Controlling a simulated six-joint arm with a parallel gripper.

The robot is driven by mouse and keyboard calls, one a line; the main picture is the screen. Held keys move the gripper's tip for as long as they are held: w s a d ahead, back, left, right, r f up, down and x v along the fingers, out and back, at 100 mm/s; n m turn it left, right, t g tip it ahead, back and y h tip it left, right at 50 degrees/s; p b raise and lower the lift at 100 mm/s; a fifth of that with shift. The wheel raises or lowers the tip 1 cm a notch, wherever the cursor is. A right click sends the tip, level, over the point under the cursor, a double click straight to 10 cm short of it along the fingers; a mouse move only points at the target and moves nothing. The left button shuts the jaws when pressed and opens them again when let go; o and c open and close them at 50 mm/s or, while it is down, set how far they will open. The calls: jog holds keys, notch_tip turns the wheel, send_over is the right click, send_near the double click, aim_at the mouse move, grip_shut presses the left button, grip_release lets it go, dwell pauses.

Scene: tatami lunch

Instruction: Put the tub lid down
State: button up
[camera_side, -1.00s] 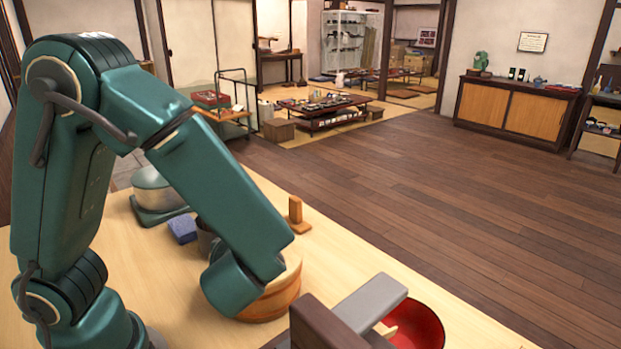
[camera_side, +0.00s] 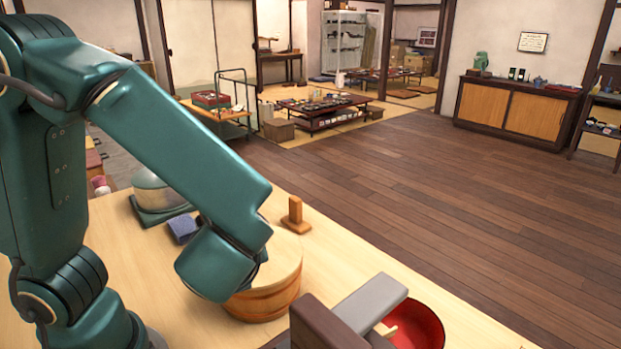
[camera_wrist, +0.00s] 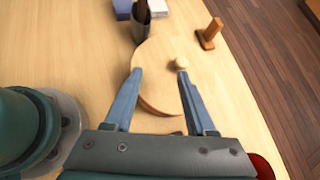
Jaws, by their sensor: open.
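The tub lid is a pale round wooden disc (camera_wrist: 160,60) with a small knob (camera_wrist: 181,62). It lies on the round wooden tub (camera_side: 262,303), and its pale top (camera_side: 288,257) shows partly behind my arm in the side view. My gripper (camera_wrist: 160,73) is open and empty, its two fingers spread over the lid in the wrist view. The knob shows just beyond the right fingertip, and I cannot tell whether they touch. In the side view my arm hides the fingers.
A dark cup with utensils (camera_wrist: 141,24) stands close beyond the lid. A blue block (camera_side: 184,229), a lidded pot (camera_side: 158,192) and a wooden stand (camera_side: 295,216) are farther back. A red bowl (camera_side: 425,325) is at the right. Bare table lies left of the tub.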

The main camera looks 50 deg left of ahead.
jog(key=s+d+n+h, duration=0.1)
jog(key=n+h, duration=0.2)
jog(key=n, duration=0.3)
jog(key=s+d+r+n+h, duration=0.1)
jog(key=n+h, duration=0.2)
jog(key=n, duration=0.4)
jog(key=s+r+n+h, duration=0.1)
jog(key=s+n+h, duration=0.1)
jog(key=n, duration=0.5)
jog(key=shift+d+r+h, duration=0.15)
jog(key=shift+d+h, duration=0.25)
jog(key=shift+h, duration=0.1)
jog(key=shift+o, duration=0.5)
jog(key=shift+w+d+r+n+t, duration=0.25)
jog(key=shift+r+n+t, duration=0.2)
jog(key=shift+n, duration=0.35)
jog(key=shift+a, duration=0.1)
